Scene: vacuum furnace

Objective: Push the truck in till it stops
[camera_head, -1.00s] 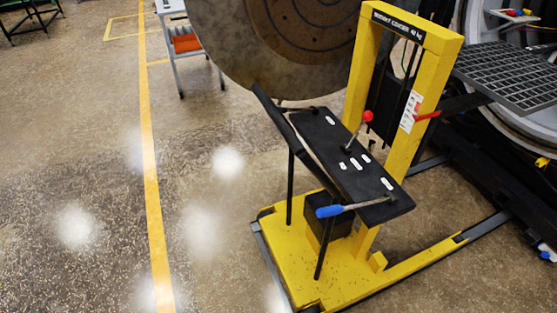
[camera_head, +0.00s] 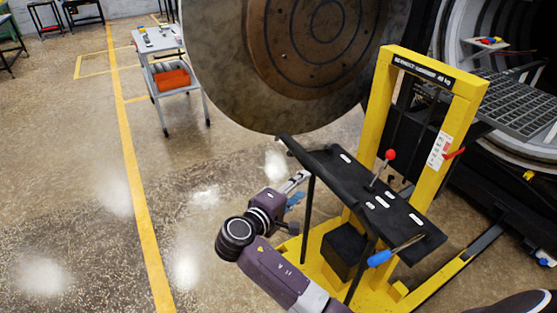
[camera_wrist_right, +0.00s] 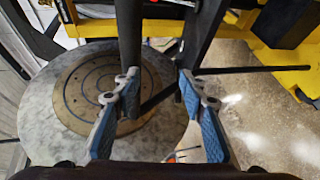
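The yellow truck (camera_head: 463,105) stands in front of the open furnace (camera_head: 513,97), its legs pointing towards it. It carries a black deck (camera_head: 335,170) with a red-knobbed lever (camera_head: 389,155) and a blue-handled lever (camera_head: 380,258). A black push bar (camera_head: 308,160) runs along its near left side. My right gripper (camera_head: 298,189) is beside that bar. In the right wrist view its blue-padded fingers (camera_wrist_right: 158,118) are apart, with black bars of the truck (camera_wrist_right: 130,45) ahead of and partly between them. I cannot tell whether they touch. My left gripper is not in view.
The large round furnace door (camera_head: 240,60) hangs open behind the truck. A grey grate (camera_head: 505,100) sits at the furnace mouth. A grey trolley (camera_head: 160,50) with orange bins stands at the back left. The floor left of the truck, with its yellow line (camera_head: 137,190), is clear.

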